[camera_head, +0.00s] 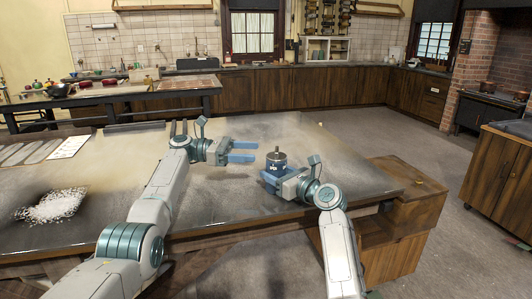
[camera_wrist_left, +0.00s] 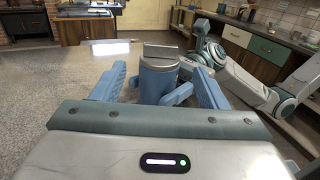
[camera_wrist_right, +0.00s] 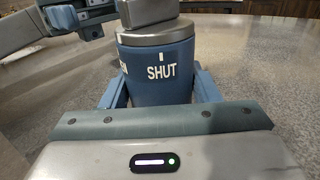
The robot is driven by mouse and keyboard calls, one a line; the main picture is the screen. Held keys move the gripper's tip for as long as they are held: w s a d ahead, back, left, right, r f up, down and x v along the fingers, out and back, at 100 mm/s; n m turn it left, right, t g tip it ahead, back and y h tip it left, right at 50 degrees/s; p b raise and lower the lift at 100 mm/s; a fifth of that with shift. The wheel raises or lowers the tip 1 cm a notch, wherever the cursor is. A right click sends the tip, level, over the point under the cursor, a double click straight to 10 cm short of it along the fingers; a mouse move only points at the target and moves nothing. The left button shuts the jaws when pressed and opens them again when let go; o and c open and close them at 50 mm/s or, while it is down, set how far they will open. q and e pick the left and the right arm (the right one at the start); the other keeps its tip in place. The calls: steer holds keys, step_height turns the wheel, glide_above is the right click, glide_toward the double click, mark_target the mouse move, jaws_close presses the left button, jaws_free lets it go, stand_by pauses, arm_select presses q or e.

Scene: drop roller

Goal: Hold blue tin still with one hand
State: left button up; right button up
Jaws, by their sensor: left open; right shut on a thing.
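The blue tin (camera_head: 275,167) stands upright near the front right of the worktop. It has a grey metal lid (camera_wrist_right: 157,33) with a raised bar grip on top. The white word SHUT and part of another marking show on its side (camera_wrist_right: 160,82) in the right wrist view. My right gripper (camera_head: 273,179) is shut on the tin's body from the near side. My left gripper (camera_head: 249,152) is open and empty, just left of the tin. In the left wrist view the tin (camera_wrist_left: 158,82) appears beyond and between the open fingers, apart from them.
The worktop (camera_head: 130,160) is largely clear around the tin. A pile of white bits (camera_head: 58,206) lies on it at the left, with flat sheets (camera_head: 68,147) behind. A wooden box-like unit (camera_head: 402,185) adjoins its right end. Another table with bowls stands at the back left.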

arm_select(q)
steer(key=a, duration=0.3)
steer(key=shift+a, duration=0.2)
